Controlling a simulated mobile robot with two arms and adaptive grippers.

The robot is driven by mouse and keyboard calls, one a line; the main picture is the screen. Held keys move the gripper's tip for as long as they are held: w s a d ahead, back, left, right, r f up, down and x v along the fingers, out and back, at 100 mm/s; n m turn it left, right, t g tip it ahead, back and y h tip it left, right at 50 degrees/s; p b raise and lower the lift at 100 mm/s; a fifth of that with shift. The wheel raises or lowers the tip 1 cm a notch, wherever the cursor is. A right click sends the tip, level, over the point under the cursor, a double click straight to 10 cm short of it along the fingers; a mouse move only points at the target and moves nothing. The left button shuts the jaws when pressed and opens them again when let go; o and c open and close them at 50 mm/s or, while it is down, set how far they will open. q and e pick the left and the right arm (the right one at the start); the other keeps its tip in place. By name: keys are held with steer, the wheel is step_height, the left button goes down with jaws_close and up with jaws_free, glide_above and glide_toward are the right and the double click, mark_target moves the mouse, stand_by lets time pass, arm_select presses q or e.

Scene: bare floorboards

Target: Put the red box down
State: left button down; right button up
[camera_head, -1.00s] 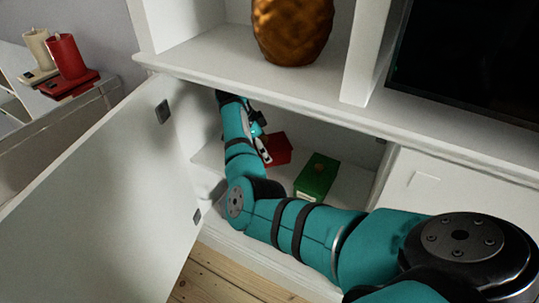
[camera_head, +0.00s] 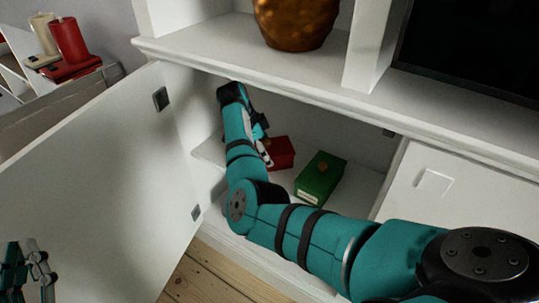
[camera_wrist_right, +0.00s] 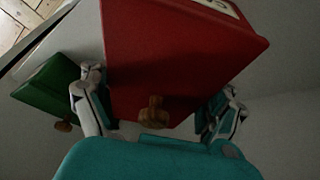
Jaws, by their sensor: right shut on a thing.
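The red box (camera_head: 281,153) is inside the open lower cabinet compartment, at the end of my right arm. In the right wrist view the red box (camera_wrist_right: 180,65) fills the middle, with a small brown knob on its near face. My right gripper (camera_wrist_right: 155,115) has one finger on each side of it and is shut on it. Whether the box's underside touches the shelf cannot be told. My left gripper (camera_head: 30,268) shows only partly at the bottom left edge, in front of the cabinet door, away from the box; its opening is unclear.
A green box (camera_head: 320,177) with a brown knob stands to the right on the cabinet shelf (camera_head: 352,197). The open white door (camera_head: 95,190) is on the left. A bronze vase (camera_head: 296,20) stands on the shelf above. Bare shelf lies around the green box.

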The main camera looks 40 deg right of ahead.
arm_select(q)
steer(key=shift+s+r+t, duration=0.5)
steer(key=shift+r, duration=0.15)
arm_select(e)
steer(key=shift+f, duration=0.15)
arm_select(q)
steer(key=shift+f, duration=0.1)
arm_select(e)
steer(key=o, duration=1)
